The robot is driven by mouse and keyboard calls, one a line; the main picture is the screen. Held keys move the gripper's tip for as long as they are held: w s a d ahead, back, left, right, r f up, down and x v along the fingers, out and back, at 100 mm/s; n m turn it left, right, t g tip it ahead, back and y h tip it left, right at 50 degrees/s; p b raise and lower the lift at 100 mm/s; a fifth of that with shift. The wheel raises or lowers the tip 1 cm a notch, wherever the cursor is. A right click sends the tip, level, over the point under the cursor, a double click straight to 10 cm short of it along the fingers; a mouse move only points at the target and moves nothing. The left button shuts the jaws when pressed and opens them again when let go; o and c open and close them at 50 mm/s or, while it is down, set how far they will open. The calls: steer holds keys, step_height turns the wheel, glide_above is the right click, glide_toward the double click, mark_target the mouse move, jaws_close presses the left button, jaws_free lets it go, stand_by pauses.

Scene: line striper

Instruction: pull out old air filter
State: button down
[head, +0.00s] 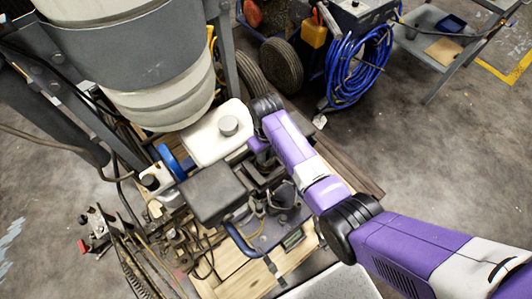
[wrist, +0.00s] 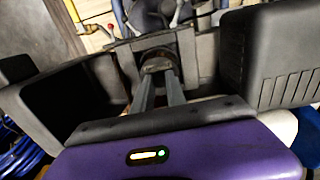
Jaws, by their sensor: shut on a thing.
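My gripper (wrist: 160,82) has its two grey fingers close together in the wrist view. They are shut on a dark, round-edged part, which looks like the old air filter (wrist: 157,57), set between dark housing walls. Only a small part of it shows past the fingertips. In the head view my purple arm reaches in from the lower right to the engine, and the wrist hides the fingertips and the filter. I cannot tell how far the filter sits inside its housing.
A dark box (head: 212,192) and a white tank (head: 215,132) stand close to my wrist. A big grey-white drum (head: 150,60) rises at the upper left. In the wrist view a vented black cover (wrist: 265,60) stands at the right. Open floor (head: 440,150) lies right.

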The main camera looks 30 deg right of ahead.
steer(key=shift+r, duration=0.15)
steer(key=shift+r+p, duration=1.85)
steer(key=shift+p, duration=0.2)
